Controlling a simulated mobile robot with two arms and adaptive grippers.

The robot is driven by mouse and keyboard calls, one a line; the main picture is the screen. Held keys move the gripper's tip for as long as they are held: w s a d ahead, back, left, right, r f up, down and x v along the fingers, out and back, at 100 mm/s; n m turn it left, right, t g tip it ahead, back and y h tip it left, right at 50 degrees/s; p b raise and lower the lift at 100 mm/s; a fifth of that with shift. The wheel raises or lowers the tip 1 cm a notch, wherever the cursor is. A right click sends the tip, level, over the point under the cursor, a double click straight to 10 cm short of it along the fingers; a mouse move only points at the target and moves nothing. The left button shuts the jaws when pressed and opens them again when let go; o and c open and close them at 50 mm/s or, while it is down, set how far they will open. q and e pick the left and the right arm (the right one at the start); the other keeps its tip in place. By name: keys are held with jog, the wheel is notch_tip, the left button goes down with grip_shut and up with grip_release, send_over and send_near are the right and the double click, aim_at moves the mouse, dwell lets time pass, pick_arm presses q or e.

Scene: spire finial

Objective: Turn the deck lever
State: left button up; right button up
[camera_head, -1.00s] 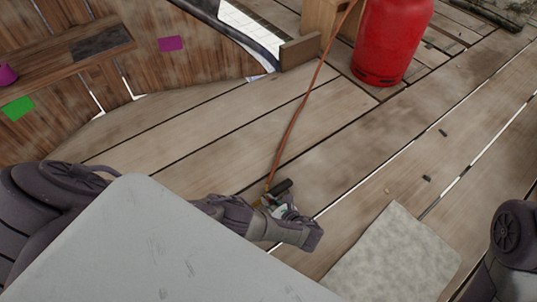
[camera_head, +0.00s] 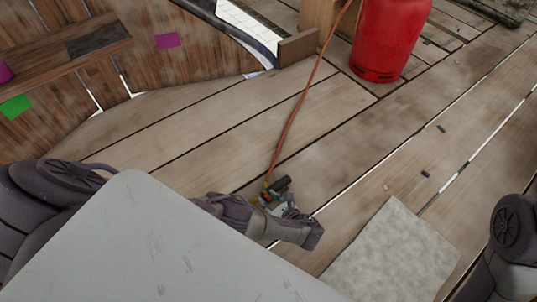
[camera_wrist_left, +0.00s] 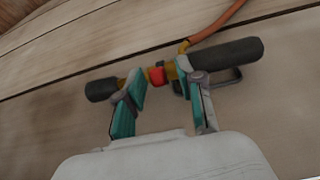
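A short bar with dark grip ends, a yellow middle and a red band (camera_wrist_left: 157,76) lies low over the deck in the left wrist view. It is the only lever-like thing I see. An orange hose (camera_wrist_left: 222,20) joins its yellow part. In the head view, one dark end of the bar (camera_head: 281,184) shows beside my left gripper (camera_head: 284,204). In the wrist view, the teal fingers of my left gripper (camera_wrist_left: 163,88) are apart, on either side of the red band, with gaps visible. The bar's mounting is hidden. My right gripper is out of view.
A red gas cylinder (camera_head: 387,40) stands at the back, by a wooden post. The hose runs across the plank deck (camera_head: 220,125) to it. A pale mat (camera_head: 392,258) lies at right front. A wooden wall with a shelf (camera_head: 60,55) is at left.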

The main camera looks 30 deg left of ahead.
pick_arm(q)
jog(key=v, duration=0.7)
jog(key=shift+f, duration=0.1)
dwell(0.4)
